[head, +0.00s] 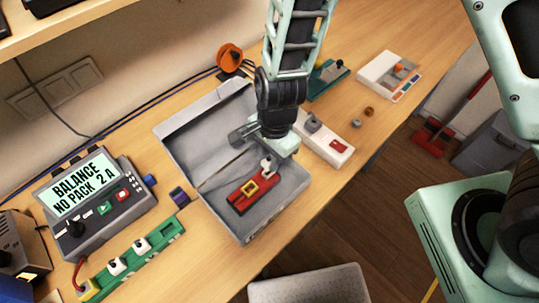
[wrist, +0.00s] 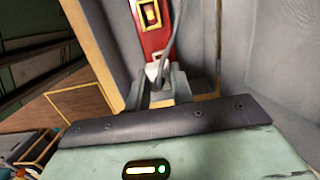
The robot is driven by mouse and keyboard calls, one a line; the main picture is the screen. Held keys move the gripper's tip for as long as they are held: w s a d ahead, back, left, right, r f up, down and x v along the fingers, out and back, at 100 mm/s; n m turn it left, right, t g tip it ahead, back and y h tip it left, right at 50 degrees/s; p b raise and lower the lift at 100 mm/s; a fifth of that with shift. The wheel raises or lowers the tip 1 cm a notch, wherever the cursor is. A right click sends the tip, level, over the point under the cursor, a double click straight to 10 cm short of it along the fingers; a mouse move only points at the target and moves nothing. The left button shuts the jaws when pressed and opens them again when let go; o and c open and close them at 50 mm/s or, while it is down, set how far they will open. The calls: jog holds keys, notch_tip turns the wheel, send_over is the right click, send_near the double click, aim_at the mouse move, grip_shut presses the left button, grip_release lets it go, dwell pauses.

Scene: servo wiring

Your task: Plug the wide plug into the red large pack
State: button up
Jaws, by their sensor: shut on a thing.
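The red large pack (head: 250,190), with a yellow square on top, lies in the open grey case (head: 238,226). It also shows in the wrist view (wrist: 150,42). A white plug (head: 267,165) is at the pack's end nearest my gripper, with a grey lead rising from it. My gripper (head: 272,152) is low over the case and shut on this plug, which shows between the fingers in the wrist view (wrist: 157,69). The plug meets or nearly meets the pack's end; I cannot tell whether it is seated. The gripper hides part of it.
A charger (head: 92,205) reads "BALANCE NO PACK 2 A". A green strip (head: 140,256) with white plugs lies before it, and a small purple block (head: 180,196) beside the case. A white unit (head: 325,138) stands right of the case. The case walls surround the pack closely.

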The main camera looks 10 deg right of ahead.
jog(key=shift+f+b, duration=1)
jog(key=shift+f, duration=0.4)
jog(key=o, duration=1)
jog(key=shift+o, duration=0.2)
notch_tip(320, 180, up, 17)
jog(key=w+d, duration=0.1)
jog(key=shift+d+r+b, duration=0.2)
jog(key=shift+d+b, duration=0.15)
jog(key=shift+w, duration=0.1)
jog(key=s+d+n+b, duration=0.5)
jog(key=s+n, duration=0.7)
jog(key=n, duration=0.6)
jog(key=shift+s+d+f+n+t+h, duration=0.15)
jog(key=shift+s+d+n+t+h, duration=0.2)
jog(key=shift+d, duration=0.3)
